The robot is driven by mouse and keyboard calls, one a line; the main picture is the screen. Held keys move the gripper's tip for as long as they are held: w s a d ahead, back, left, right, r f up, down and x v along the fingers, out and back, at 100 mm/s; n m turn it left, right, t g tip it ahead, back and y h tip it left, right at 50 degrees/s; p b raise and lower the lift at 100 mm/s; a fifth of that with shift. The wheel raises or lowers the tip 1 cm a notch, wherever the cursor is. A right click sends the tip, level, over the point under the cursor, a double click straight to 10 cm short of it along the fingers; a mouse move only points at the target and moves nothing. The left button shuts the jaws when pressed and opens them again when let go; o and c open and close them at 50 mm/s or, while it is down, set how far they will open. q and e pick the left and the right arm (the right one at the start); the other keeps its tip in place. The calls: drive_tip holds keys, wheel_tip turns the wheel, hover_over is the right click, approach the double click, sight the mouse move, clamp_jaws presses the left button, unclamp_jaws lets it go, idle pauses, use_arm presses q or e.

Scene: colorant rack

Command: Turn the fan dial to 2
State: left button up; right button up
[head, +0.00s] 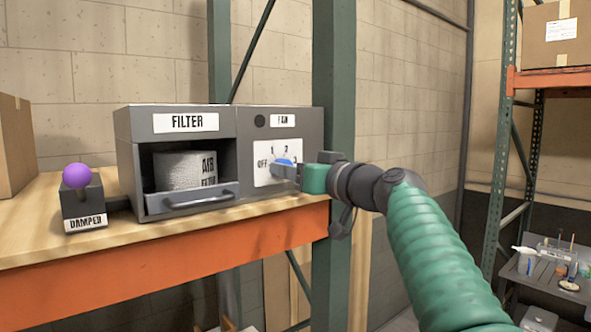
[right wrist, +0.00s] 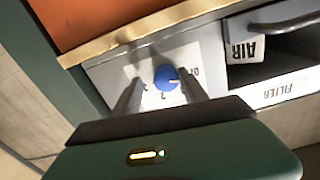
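The blue fan dial (head: 284,163) is on a white plate (head: 262,175) marked OFF, 1 and 2, with a further mark partly hidden, below the FAN label (head: 283,120). In the right wrist view, which is upside down, the dial (right wrist: 165,79) has a white mark that points toward OFF. My right gripper (head: 294,172) is at the dial from the right. In the wrist view its two fingers (right wrist: 157,75) are apart, one on each side of the dial. I cannot tell whether they touch it. My left gripper is not in view.
Left of the fan panel is an open filter bay with an air filter (head: 185,170) and a drawer handle (head: 198,200). A damper box with a purple knob (head: 76,175) stands further left on the wooden shelf (head: 30,240). A green post (head: 334,70) rises behind my right gripper.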

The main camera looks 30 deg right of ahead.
drive_tip(key=shift+s+a+r, duration=0.1)
drive_tip(key=shift+a+r, duration=0.05)
drive_tip(key=shift+a, duration=0.3)
drive_tip(key=c, duration=0.5)
drive_tip(key=shift+a, duration=0.25)
clamp_jaws()
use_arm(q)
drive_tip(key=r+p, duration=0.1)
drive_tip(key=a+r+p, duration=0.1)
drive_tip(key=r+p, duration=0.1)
use_arm(e)
drive_tip(key=m, duration=1.9)
drive_tip(key=shift+d+y, duration=0.3)
drive_tip(key=shift+f+m, duration=0.25)
drive_tip(key=shift+m, duration=0.05)
drive_tip(key=o, duration=0.8)
unclamp_jaws()
drive_tip(key=shift+c, duration=0.2)
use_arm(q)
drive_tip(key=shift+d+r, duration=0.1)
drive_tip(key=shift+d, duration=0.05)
use_arm(e)
drive_tip(key=shift+o, duration=0.3)
drive_tip(key=shift+d, duration=0.15)
